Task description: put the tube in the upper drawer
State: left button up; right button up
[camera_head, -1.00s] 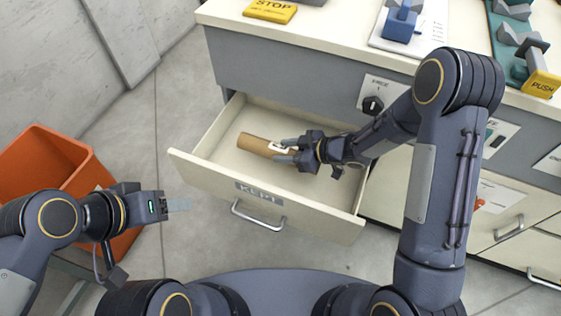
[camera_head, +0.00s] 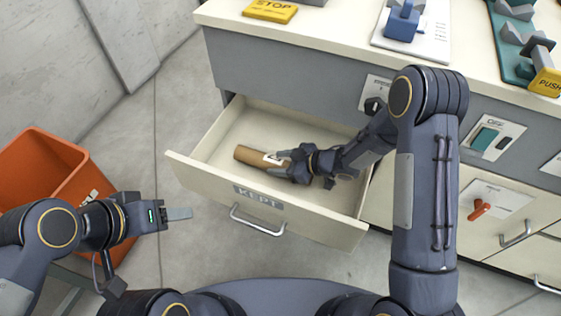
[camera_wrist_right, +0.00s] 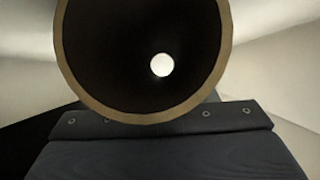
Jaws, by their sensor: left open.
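The brown cardboard tube (camera_head: 252,155) has a white label near its right end. It is inside the open upper drawer (camera_head: 205,172), whose front reads KEPT. My right gripper (camera_head: 277,166) reaches into the drawer, with its fingers around the tube's right end. In the right wrist view the tube's round open end (camera_wrist_right: 76,75) is close to the camera, and the fingertips are hidden. I cannot tell whether the tube touches the drawer floor. My left gripper (camera_head: 180,213) is open and empty, left of the drawer front and outside it.
An orange bin (camera_head: 75,185) stands on the floor at the left. The counter above the drawer holds a yellow STOP block (camera_head: 270,11) and a blue device (camera_head: 402,22). A dark knob (camera_head: 373,106) and a red switch (camera_head: 480,208) are on the cabinet front.

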jog(key=shift+o, duration=1.3)
jog(key=shift+r, duration=0.25)
jog(key=p+v, duration=0.2)
jog(key=v, duration=0.4)
jog(key=shift+d+r, duration=0.1)
jog(key=shift+d, duration=0.05)
jog(key=shift+s+d+r+p, duration=0.2)
jog(key=shift+d+p, duration=0.1)
jog(key=shift+d, duration=0.2)
